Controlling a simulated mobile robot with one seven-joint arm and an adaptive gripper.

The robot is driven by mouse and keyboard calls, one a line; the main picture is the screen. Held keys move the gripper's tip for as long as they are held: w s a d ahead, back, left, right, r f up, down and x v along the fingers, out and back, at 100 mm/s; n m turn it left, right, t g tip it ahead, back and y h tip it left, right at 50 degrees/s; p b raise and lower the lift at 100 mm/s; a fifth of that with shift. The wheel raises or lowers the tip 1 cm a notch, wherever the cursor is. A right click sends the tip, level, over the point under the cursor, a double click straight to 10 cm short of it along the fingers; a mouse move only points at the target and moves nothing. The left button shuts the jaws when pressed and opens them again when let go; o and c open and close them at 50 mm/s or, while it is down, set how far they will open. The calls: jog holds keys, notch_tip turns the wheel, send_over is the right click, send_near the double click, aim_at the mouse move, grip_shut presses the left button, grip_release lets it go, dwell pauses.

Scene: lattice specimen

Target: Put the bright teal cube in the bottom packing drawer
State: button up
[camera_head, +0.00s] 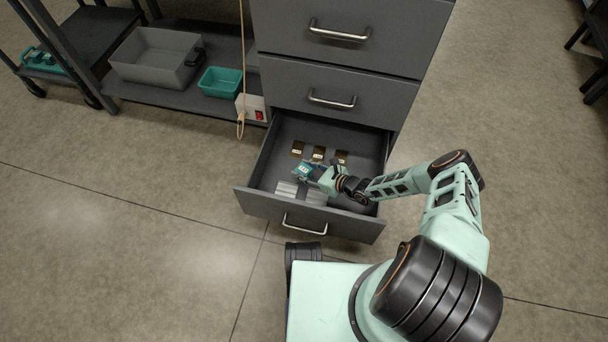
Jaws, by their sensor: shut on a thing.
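The bottom packing drawer (262,205) is pulled open, with its handle on the front panel. My gripper (308,173) is inside the drawer's outline and is shut on the bright teal cube (304,169). The cube shows a pale mark on its top. I cannot tell whether the cube touches the drawer floor or is held just above it. My gripper and wrist hide part of the drawer's right side.
Several brown blocks (319,153) lie toward the drawer's back. Pale flat pieces (287,189) lie near its front. Two shut drawers (335,92) are above. A shelf at left holds a grey bin (157,56) and a teal tray (220,82). A cord (241,60) hangs beside the cabinet.

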aim_at(309, 176)
jog(key=shift+f+b, duration=0.5)
jog(key=shift+f, duration=0.85)
jog(key=shift+f, duration=0.1)
jog(key=o, duration=1.1)
jog(key=p+v, duration=0.4)
jog(key=v, duration=0.7)
jog(key=shift+w+a, duration=0.1)
jog(key=shift+w, duration=0.05)
jog(key=shift+s+d+r, duration=0.3)
jog(key=shift+s+d, duration=0.1)
jog(key=shift+d, duration=0.1)
